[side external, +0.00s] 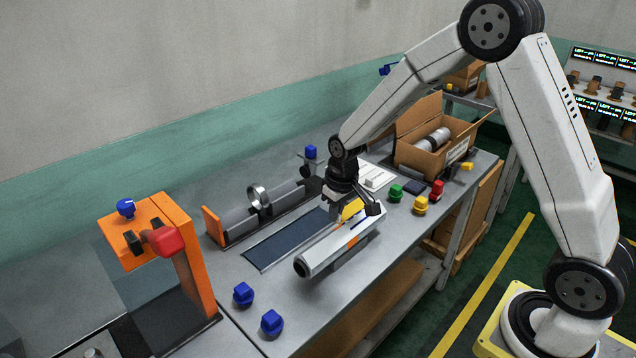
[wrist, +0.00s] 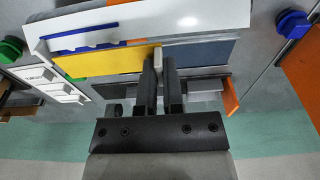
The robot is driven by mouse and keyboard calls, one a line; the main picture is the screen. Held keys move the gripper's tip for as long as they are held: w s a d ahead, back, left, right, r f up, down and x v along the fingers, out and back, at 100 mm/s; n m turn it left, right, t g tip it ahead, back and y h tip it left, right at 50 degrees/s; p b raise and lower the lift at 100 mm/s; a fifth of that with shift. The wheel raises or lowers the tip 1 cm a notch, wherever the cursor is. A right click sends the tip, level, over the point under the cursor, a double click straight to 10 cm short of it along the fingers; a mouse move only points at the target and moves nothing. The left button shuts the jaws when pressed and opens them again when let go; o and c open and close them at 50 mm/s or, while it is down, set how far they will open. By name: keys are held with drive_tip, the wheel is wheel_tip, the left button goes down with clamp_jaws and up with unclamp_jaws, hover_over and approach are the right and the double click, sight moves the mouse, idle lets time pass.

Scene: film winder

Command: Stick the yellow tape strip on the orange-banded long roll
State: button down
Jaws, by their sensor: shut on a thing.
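The long roll (side external: 325,252) is pale and lies along the front of the bench, with an orange band (side external: 352,241) near its middle. It also spans the top of the wrist view (wrist: 200,18). My gripper (side external: 343,210) is over the roll, pointing down, and shut on one end of the yellow tape strip (side external: 352,208). I cannot tell whether the strip touches the roll.
A thin blue strip (wrist: 82,36) shows at the roll. A dark mat (side external: 285,240) and a winder with a metal ring (side external: 258,197) lie behind. Green (side external: 395,193), yellow (side external: 420,206) and red (side external: 437,188) knobs stand right. An orange stand (side external: 175,250) is left; an open cardboard box (side external: 430,150) is at the back right.

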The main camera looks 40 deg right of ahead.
wheel_tip(320, 180, up, 2)
hover_over(310, 251)
drive_tip(key=shift+s+a, duration=0.1)
drive_tip(key=shift+s, duration=0.15)
drive_tip(key=shift+f, duration=0.25)
drive_tip(key=shift+f, duration=2.6)
drive_tip(key=shift+f, duration=0.7)
idle(0.5)
drive_tip(key=shift+c, duration=0.6)
unclamp_jaws()
drive_tip(key=shift+r, duration=0.1)
